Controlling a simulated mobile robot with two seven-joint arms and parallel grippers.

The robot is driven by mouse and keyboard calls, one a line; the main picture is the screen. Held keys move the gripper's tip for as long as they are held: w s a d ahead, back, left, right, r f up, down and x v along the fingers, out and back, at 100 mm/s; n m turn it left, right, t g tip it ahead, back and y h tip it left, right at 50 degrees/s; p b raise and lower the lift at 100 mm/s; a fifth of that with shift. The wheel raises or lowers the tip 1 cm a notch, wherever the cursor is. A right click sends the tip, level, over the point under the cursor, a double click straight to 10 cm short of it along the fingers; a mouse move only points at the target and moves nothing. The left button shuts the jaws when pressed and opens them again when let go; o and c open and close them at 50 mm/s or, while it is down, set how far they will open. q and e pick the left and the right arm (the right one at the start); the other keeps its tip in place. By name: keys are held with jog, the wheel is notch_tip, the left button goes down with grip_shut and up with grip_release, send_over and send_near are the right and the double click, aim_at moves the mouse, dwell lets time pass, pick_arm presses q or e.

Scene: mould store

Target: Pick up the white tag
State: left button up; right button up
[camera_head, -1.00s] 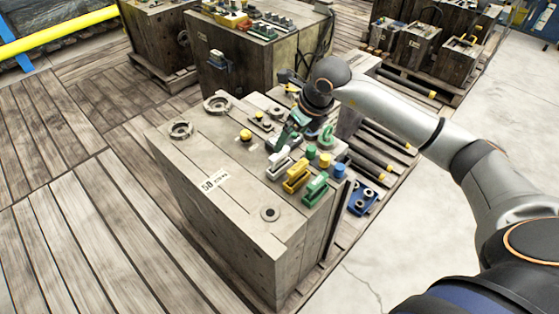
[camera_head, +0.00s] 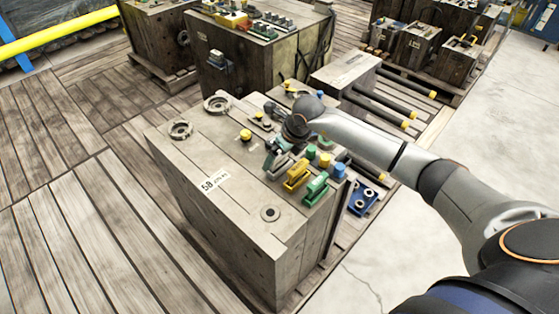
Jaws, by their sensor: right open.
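The white tag (camera_head: 279,171) stands on top of the near mould block (camera_head: 230,145), first in a row with a yellow tag (camera_head: 297,176) and a green tag (camera_head: 315,190). My right gripper (camera_head: 271,158) is open and right at the white tag, hiding much of it. I cannot tell whether the fingers touch the tag. My left gripper is not in view.
Yellow, green and blue round fittings stand close to the right of the gripper. A blue bracket (camera_head: 362,199) lies beside the block.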

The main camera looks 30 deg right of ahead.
jog(key=shift+c, duration=0.4)
jog(key=c, duration=1.1)
jog(key=shift+r, duration=0.15)
jog(key=shift+r, duration=0.25)
notch_tip(320, 180, up, 2)
jog(key=shift+r, duration=0.15)
jog(key=s+d+r+b, duration=0.1)
jog(key=s+d+r, duration=0.8)
jog(key=s+r, duration=0.1)
jog(key=shift+d, duration=0.4)
